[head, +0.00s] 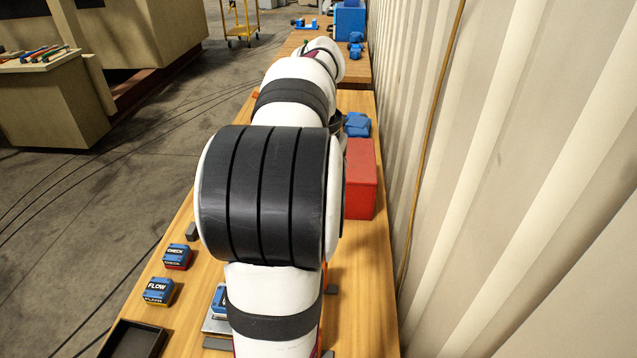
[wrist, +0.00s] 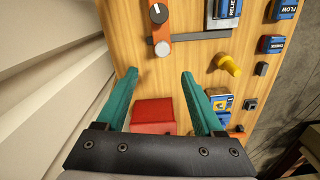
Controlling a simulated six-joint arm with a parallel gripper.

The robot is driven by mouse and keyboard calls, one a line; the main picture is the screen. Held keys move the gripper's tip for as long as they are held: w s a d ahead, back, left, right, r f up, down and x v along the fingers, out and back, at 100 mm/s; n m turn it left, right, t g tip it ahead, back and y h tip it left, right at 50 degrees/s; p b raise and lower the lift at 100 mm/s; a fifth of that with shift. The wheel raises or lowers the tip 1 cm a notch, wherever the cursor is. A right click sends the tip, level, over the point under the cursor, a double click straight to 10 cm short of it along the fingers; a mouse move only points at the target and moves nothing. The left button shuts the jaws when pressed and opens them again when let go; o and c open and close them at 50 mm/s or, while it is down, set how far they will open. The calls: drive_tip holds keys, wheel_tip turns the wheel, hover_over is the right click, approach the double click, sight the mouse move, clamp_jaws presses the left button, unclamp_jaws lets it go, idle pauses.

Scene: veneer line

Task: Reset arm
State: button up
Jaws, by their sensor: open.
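My gripper (wrist: 159,74) shows in the wrist view with two teal fingers spread apart. It is open, and I see nothing held between the fingers. The fingers point over the wooden bench (wrist: 186,60), and a red box (wrist: 153,112) shows between them, farther down. I cannot tell how high the fingers are above the bench. In the head view my white and black arm stretches along the bench, and the gripper is hidden behind it.
In the head view, CHECK (head: 177,257) and FLOW (head: 159,291) blocks and a black tray (head: 134,339) sit left of my arm. The red box (head: 360,180) is right, near the corrugated wall (head: 500,150). The wrist view shows a yellow piece (wrist: 229,65) and an orange lever (wrist: 160,28).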

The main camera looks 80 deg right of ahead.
wheel_tip(320, 180, up, 3)
drive_tip(key=shift+r, duration=0.1)
drive_tip(key=shift+w, duration=0.1)
drive_tip(key=w+a+f+n+y, duration=0.15)
drive_tip(key=w+a+n, duration=0.25)
drive_tip(key=w+a, duration=0.55)
drive_tip(key=w+a+f+n+y, duration=0.1)
drive_tip(key=w+a+f+n, duration=0.15)
drive_tip(key=w+a, duration=0.65)
drive_tip(key=s+a+f+n, duration=0.2)
drive_tip(key=a, duration=0.6)
drive_tip(key=s+a+f+n, duration=0.2)
drive_tip(key=a+n, duration=0.1)
drive_tip(key=a, duration=0.4)
drive_tip(key=s+a+f+n, duration=0.2)
drive_tip(key=a+n, duration=0.1)
drive_tip(key=a, duration=0.5)
drive_tip(key=shift+s+a+f+h, duration=0.2)
drive_tip(key=shift+a+f+h, duration=0.05)
drive_tip(key=shift+a+h, duration=0.1)
drive_tip(key=shift+d, duration=0.1)
idle(0.9)
